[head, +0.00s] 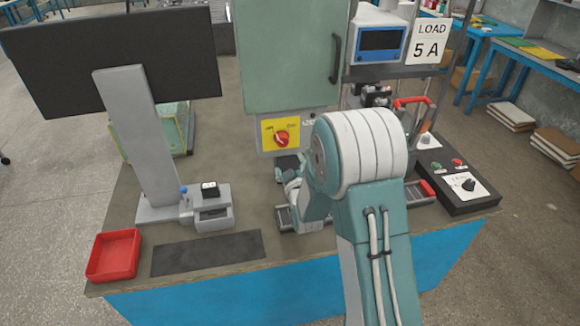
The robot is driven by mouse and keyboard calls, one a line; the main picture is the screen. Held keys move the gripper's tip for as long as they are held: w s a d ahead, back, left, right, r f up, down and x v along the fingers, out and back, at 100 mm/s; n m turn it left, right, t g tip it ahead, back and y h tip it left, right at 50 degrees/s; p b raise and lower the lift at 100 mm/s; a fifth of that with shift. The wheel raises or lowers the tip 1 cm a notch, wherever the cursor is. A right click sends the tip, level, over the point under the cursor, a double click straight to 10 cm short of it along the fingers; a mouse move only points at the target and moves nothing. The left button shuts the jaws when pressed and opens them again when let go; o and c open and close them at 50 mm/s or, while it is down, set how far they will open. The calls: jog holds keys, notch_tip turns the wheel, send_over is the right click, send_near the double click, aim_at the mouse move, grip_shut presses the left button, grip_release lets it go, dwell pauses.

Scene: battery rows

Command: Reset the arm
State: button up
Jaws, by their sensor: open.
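My arm (361,158) rises from the bottom of the head view and bends at a large white and teal joint above the bench. Its outer part reaches down behind that joint to the bench. My gripper (285,172) shows only in part, small and dark, below the yellow switch panel (280,133). It is open. Its fingertips are hard to make out, and I see nothing held in it. A grey slotted rack (286,217) lies on the bench close below it, partly hidden by my arm.
The bench (215,260) carries a green cabinet (288,55), a monitor (115,60) on a grey stand, a red tray (113,256), a dark mat (208,253) and a small grey device (211,205). A black control box (457,187) and a "LOAD 5 A" sign (429,41) are right of my arm.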

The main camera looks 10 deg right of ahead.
jog(key=shift+s, duration=0.5)
jog(key=s+r+m+g, duration=0.3)
jog(key=s+r+g, duration=0.2)
jog(key=s+r, duration=0.55)
jog(key=s+r+m+g, duration=0.2)
jog(key=s+g, duration=0.1)
jog(key=s, duration=0.9)
jog(key=s+r+m+g, duration=0.1)
jog(key=s+g, duration=0.3)
jog(key=s, duration=0.9)
jog(key=shift+s+d+r+m, duration=0.15)
jog(key=shift+r+m, duration=0.25)
jog(key=shift+m, duration=0.1)
